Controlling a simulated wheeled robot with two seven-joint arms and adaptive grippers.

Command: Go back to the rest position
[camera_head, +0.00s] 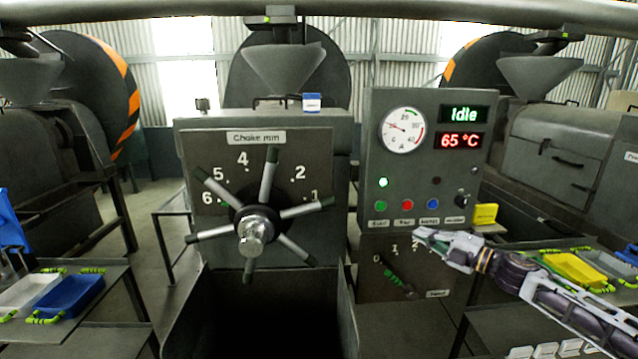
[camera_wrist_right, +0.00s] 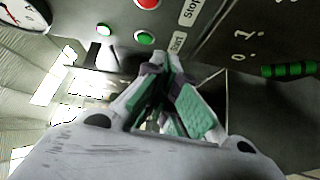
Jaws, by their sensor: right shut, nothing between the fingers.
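My right gripper (camera_head: 421,237) is shut and empty. It hangs in front of the lower edge of the control panel (camera_head: 372,160), just below the row of buttons. In the right wrist view the shut fingers (camera_wrist_right: 160,75) point at the panel near the green button (camera_wrist_right: 145,38) and the Start label. I cannot tell whether the fingertips touch the panel. My right arm comes in from the lower right. My left gripper is not in view.
A choke handwheel (camera_head: 256,228) with several spokes stands left of the panel. A black-green lever (camera_head: 400,283) is just below my right gripper. A side table (camera_head: 510,246) with a yellow tray (camera_head: 575,269) is at right. Another table (camera_head: 100,320) holds a blue tray (camera_head: 70,294) at left.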

